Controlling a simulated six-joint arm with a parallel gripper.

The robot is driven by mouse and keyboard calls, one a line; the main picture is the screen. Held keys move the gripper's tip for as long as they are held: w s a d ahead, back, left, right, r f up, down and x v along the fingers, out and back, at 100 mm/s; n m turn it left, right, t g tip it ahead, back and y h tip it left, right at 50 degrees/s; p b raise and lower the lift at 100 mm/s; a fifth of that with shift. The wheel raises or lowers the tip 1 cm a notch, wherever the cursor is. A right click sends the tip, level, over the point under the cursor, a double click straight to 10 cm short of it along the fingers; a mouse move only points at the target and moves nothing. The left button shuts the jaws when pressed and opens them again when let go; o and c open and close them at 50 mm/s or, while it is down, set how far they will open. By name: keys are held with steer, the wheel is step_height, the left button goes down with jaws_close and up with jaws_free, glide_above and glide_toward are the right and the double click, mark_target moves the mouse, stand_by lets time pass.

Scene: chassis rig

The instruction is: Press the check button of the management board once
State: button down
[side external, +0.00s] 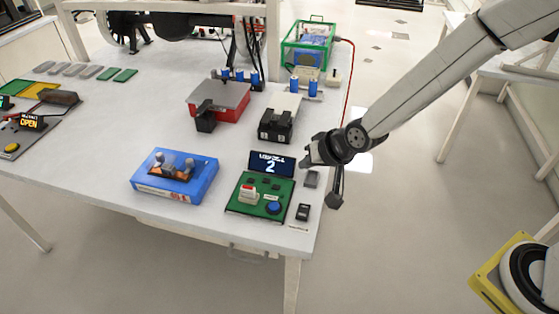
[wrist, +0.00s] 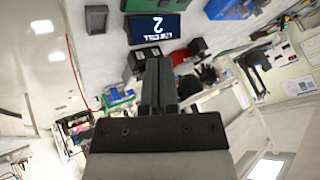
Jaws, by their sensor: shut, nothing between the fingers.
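The management board (side external: 240,206) is a green panel near the table's front right corner. It carries a round blue button (side external: 273,208), a white block with a red top (side external: 249,194) and small labels too small to read. A dark display (side external: 271,164) showing "2" stands at its back edge; the display also appears upside down in the wrist view (wrist: 155,28). The green panel is mostly cut off at that view's top edge. My gripper (side external: 305,162) is shut and empty, just right of the display and apart from the blue button. Its closed fingers (wrist: 158,62) show in the wrist view.
A grey block (side external: 311,179) and a small black device (side external: 303,212) sit right of the board. A blue box (side external: 174,178) is at its left. A black-and-white unit (side external: 280,118) and a red box (side external: 218,100) stand behind. The table's right edge is close.

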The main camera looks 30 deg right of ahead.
steer(key=m+t, duration=0.1)
glide_above(270, 204)
steer(key=s, duration=0.2)
steer(key=shift+w+d+f+y, duration=0.1)
steer(key=shift+d+f+y, duration=0.25)
steer(key=shift+f, duration=0.3)
steer(key=shift+f, duration=0.1)
steer(key=shift+f, duration=4.3)
steer(key=shift+f, duration=0.9)
steer(key=shift+r, duration=0.9)
steer(key=shift+r, duration=0.1)
steer(key=shift+r, duration=2.4)
